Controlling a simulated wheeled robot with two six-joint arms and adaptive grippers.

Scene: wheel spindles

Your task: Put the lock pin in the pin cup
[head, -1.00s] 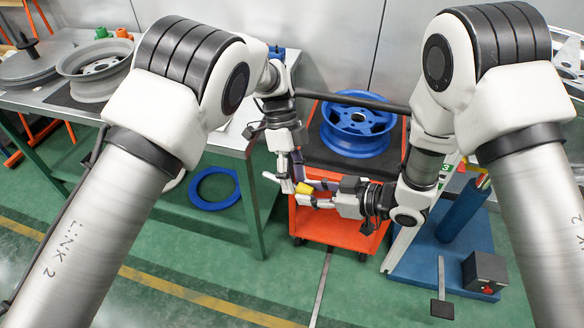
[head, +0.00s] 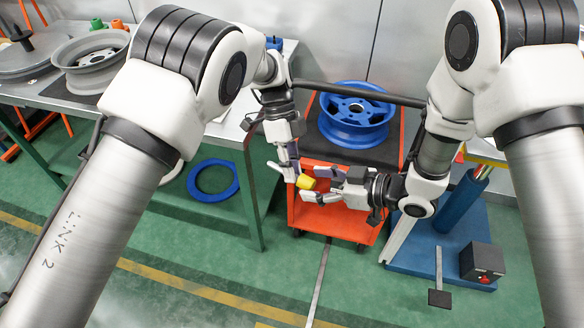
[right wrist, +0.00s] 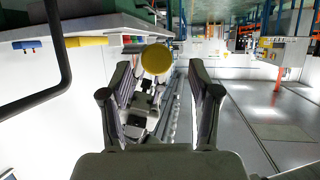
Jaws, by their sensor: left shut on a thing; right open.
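The lock pin appears as a yellow-headed piece (head: 306,182) in the head view. My left gripper (head: 292,175) is shut on it in front of the red cart. In the right wrist view its round yellow head (right wrist: 156,58) faces the camera, with the left gripper behind it; any shank is hidden. My right gripper (head: 325,187) is open, its fingers pointing left close to the yellow head. In the right wrist view the right gripper (right wrist: 157,90) has its fingers apart, with the yellow head beyond and between their tips. I cannot tell which thing is the pin cup.
A blue wheel (head: 355,112) lies on the dark top of the red cart (head: 330,220). A grey table (head: 225,132) at left bears grey wheels (head: 92,62). A small blue object (head: 274,43) sits at its back. A blue ring (head: 213,177) is lower down.

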